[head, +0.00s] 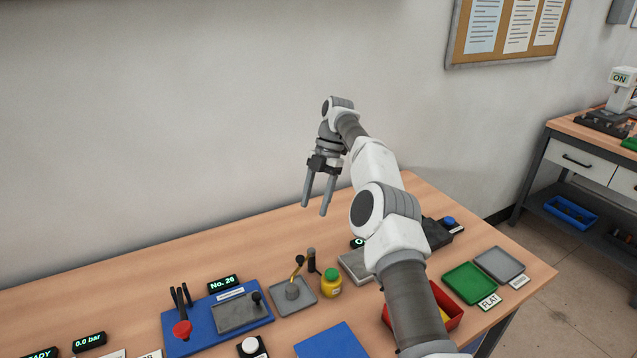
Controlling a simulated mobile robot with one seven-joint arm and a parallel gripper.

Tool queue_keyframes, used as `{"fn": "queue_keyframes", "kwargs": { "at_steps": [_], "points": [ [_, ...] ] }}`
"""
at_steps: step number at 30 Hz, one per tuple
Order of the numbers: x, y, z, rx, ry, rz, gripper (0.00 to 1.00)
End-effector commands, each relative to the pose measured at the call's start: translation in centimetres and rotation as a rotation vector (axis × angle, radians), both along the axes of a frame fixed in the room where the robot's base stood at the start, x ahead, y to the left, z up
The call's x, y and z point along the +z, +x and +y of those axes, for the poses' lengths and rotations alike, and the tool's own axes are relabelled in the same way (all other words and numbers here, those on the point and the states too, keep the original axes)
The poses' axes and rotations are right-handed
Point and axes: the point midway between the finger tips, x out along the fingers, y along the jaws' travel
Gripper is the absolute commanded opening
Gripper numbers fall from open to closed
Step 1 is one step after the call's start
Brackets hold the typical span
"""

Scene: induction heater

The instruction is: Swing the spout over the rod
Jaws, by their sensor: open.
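A small brass-coloured arm (298,268) that looks like the spout slants up from a grey block on a grey tray (305,301) on the bench. A dark upright post (311,261) stands just behind and right of it; I cannot tell whether this is the rod. A yellow jar (331,285) with a green lid stands right of the tray. My gripper (315,209) is open and empty, pointing down, high above the back of the bench. It is well apart from the spout and the post.
A blue board (205,335) with dark upright prongs and a red knob lies left of the tray. My arm crosses the bench's right side, partly hiding a red bin (449,299). Green (470,284) and grey trays lie farther right. The back left of the bench is clear.

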Motion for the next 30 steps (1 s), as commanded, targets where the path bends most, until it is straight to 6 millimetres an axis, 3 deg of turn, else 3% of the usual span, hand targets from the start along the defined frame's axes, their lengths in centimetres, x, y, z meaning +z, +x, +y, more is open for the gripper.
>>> {"fn": "queue_keyframes", "kwargs": {
  "at_steps": [2,12,30],
  "points": [
    [1.1,0.1,-0.2,0.0,-0.001,0.002,0.6],
    [2.6,0.6,-0.6,-0.001,0.0,0.001,0.6],
    [2.9,0.9,-0.9,-0.001,0.0,0.0,0.6]
  ]
}}
